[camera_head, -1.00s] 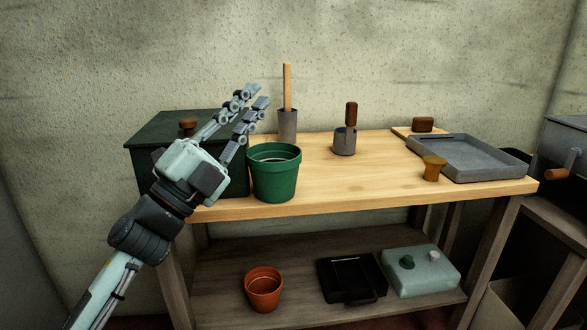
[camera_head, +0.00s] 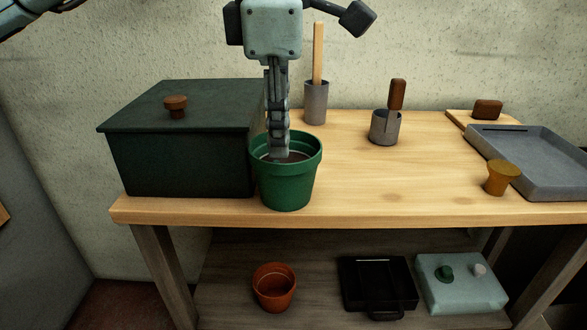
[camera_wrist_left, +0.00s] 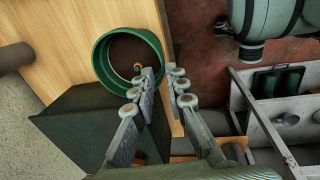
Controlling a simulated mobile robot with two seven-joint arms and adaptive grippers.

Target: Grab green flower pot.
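The green flower pot (camera_head: 287,187) stands upright near the front edge of the wooden table, with dark soil inside. It also shows in the left wrist view (camera_wrist_left: 102,62). My left gripper (camera_head: 278,152) points down over the pot, its fingers seen edge-on against the pot's mouth. In the left wrist view, my left gripper (camera_wrist_left: 164,80) is open, one finger over the pot's inside and the other past the rim on the table-edge side. The rim lies between the fingers; I cannot tell whether they touch it. My right gripper is out of view.
A dark green lidded box (camera_head: 180,150) stands close left of the pot. Behind are a grey holder (camera_head: 316,103) with a wooden stick and a grey cup (camera_head: 384,128). A grey tray (camera_head: 540,165) and an amber cup (camera_head: 500,178) are right. An orange pot (camera_head: 274,288) sits below.

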